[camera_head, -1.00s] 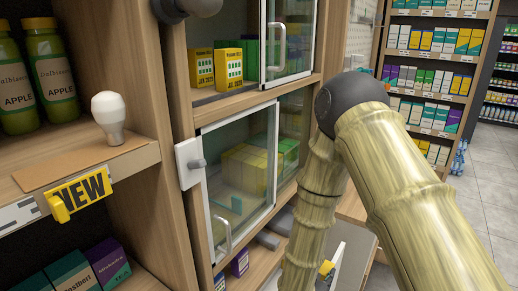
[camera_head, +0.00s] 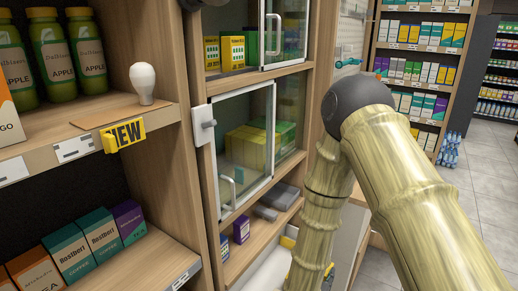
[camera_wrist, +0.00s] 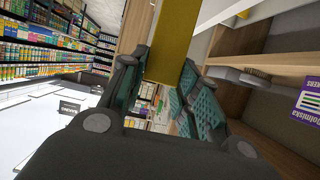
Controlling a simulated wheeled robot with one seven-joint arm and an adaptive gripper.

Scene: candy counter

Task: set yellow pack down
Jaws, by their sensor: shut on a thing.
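In the wrist view, a plain yellow pack (camera_wrist: 172,45) stands between the fingers of my gripper (camera_wrist: 166,82), which is shut on it. The fingers have dark frames and teal pads, one on each side of the pack. The pack runs out of the top of the picture, so its far end is hidden. In the head view my arm covers the right middle, and the gripper cannot be made out clearly behind it. Other yellow packs (camera_head: 232,52) stand in the upper glass cabinet, and more yellow packs (camera_head: 245,147) lie behind the lower glass door (camera_head: 243,150).
An open shelf at left holds green apple bottles (camera_head: 85,52), a white bulb-shaped item (camera_head: 143,82) and several boxes (camera_head: 68,250). A low wooden shelf (camera_head: 262,235) under the cabinet holds purple boxes (camera_head: 241,229) and grey items. Stocked shelves and open floor (camera_head: 485,185) lie at right.

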